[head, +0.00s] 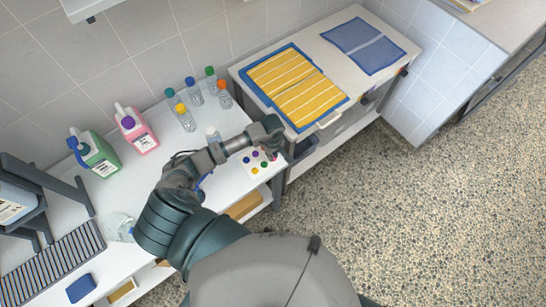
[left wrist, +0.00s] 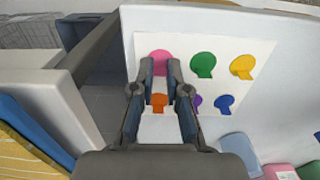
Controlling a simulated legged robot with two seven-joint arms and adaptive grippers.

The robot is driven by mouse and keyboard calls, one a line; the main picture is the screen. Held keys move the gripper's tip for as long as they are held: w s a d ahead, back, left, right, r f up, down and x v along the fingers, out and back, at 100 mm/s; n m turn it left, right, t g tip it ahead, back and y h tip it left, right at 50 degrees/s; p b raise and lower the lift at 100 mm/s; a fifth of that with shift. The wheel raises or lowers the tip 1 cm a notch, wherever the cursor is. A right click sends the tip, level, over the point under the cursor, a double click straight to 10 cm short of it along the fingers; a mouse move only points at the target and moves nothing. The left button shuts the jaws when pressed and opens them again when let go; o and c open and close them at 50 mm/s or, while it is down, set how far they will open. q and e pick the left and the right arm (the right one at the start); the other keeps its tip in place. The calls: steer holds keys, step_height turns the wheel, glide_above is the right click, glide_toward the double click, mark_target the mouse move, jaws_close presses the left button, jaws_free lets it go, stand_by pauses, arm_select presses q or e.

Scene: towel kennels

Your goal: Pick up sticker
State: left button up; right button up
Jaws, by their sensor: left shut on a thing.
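A white sticker sheet (head: 246,167) lies at the right end of the white bench. It bears round tabbed stickers in two rows and also shows in the left wrist view (left wrist: 225,60). The pink sticker (left wrist: 161,57) is at the row's end, beside the green sticker (left wrist: 204,64) and yellow sticker (left wrist: 242,66). The orange sticker (left wrist: 158,102), purple sticker (left wrist: 195,103) and blue sticker (left wrist: 224,103) form the other row. My left gripper (left wrist: 161,67) is over the sheet, its fingertips closed at the pink sticker's tab. The orange sticker shows between the fingers. My right gripper is out of view.
Several capped bottles (head: 185,118) stand behind my arm. A green jug (head: 95,152) and pink jug (head: 136,128) stand left. A cart (head: 331,119) with yellow striped towels (head: 297,86) stands close right of the sheet.

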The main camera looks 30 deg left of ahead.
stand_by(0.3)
arm_select(q)
steer(key=shift+r, duration=0.25)
step_height(320, 180, up, 3)
steer(key=shift+s+b, duration=0.15)
steer(key=shift+b, duration=0.2)
steer(key=s+d+r, duration=0.2)
steer(key=s+d, duration=0.1)
steer(key=s, duration=0.4)
steer(key=s+d+r, duration=0.3)
steer(key=s, duration=0.4)
steer(key=shift+d+r+p, duration=0.25)
steer(key=shift+d+p, duration=0.05)
steer(key=shift+s, duration=0.1)
